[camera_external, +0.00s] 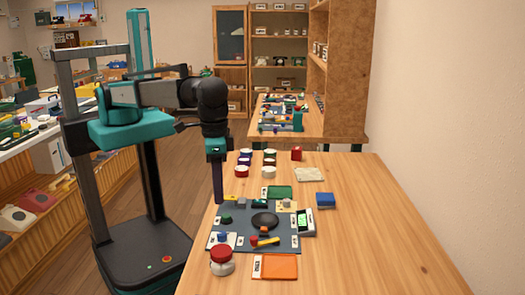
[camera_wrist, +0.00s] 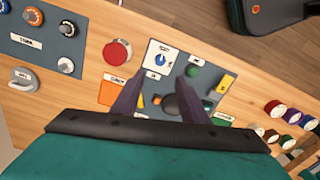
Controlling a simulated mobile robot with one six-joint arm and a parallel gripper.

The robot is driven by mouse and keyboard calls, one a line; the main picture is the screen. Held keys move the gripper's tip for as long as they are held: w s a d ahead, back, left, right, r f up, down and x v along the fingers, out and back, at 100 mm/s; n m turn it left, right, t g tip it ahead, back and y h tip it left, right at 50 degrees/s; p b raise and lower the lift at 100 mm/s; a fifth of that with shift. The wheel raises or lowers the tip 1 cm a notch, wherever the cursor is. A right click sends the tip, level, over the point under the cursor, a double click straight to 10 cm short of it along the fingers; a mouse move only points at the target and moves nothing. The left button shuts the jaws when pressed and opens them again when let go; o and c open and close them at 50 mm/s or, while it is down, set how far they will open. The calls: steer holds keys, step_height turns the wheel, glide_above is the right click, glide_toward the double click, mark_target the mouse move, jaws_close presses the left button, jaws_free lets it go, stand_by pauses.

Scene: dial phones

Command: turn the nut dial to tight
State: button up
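A white card with a blue dial (camera_wrist: 160,60) lies just ahead of my fingertips in the wrist view; its labels are too small to read, so I cannot tell whether it is the nut dial or where it points. It also seems to show as a small blue knob on a white plate (camera_external: 222,238) in the external view. My gripper (camera_wrist: 160,80) is open, its two dark fingers spread apart with nothing held. In the external view my gripper (camera_external: 218,198) points down above the left edge of the grey mat (camera_external: 240,212), apart from the dial.
A red-topped round button (camera_external: 221,256) and an orange tray (camera_external: 275,267) stand near the dial. A dark round disc (camera_external: 264,220) and a green-screen device (camera_external: 305,221) are on the mat side. Several coloured jars stand farther back. The table's right side is clear.

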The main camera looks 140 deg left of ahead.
mark_target(221, 233)
stand_by(0.3)
steer(key=shift+f+p, duration=1.9)
steer(key=shift+f, duration=5.05)
steer(key=shift+c, duration=0.2)
jaws_close()
